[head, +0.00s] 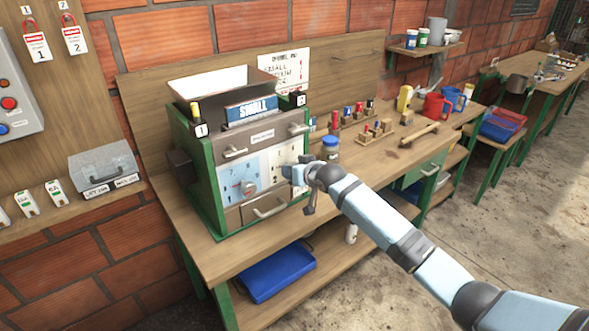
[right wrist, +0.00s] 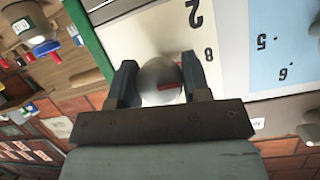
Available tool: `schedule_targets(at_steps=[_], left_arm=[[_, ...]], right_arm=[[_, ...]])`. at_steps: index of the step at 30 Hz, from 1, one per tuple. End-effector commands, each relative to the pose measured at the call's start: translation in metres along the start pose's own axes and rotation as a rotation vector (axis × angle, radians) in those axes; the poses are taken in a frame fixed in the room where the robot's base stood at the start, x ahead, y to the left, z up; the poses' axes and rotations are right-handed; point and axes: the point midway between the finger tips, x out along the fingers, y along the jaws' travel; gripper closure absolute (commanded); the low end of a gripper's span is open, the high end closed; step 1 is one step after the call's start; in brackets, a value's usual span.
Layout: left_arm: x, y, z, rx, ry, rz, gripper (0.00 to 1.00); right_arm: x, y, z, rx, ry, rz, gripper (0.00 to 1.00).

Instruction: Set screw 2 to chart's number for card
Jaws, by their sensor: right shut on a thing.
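The green pulper (head: 207,190) stands on the bench with a blue "SMALL" card (head: 252,110) on its upper front. A white chart (head: 290,66) hangs behind it; its lines are partly hidden and its numbers are too small to read. The left dial (head: 230,178) is blue with a grey knob. The right, white dial (head: 279,156) carries screw 2, a round grey knob with a red mark (right wrist: 157,82) in the right wrist view. My right gripper (head: 289,173) is shut on this knob, one finger each side. Printed "2" and "8" show beside it. My left gripper is out of view.
A closed jar (head: 330,149) stands on the bench right of the pulper, near my right arm. Small coloured-top pegs in wooden holders (head: 374,132) and mugs (head: 436,106) stand farther right. A drawer handle (head: 270,207) juts out below the dials.

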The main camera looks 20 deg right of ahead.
Motion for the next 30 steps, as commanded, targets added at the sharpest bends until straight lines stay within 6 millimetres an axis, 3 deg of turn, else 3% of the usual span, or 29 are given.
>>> schedule_targets(at_steps=[6, 7, 10, 22, 30], left_arm=[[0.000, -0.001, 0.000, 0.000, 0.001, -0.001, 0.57], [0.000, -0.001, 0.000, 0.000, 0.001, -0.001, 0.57], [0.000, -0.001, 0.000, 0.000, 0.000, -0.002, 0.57], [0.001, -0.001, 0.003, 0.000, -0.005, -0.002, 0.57], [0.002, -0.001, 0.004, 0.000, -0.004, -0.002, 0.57]], right_arm=[[0.000, 0.000, 0.001, 0.001, -0.002, 0.001, 0.80], [0.000, 0.000, 0.001, 0.001, -0.002, 0.000, 0.54], [0.000, 0.000, 0.001, 0.001, -0.002, 0.000, 0.31], [-0.008, 0.000, 0.001, 0.002, 0.000, -0.001, 0.31], [-0.062, 0.001, 0.002, 0.000, 0.000, 0.000, 0.31]])
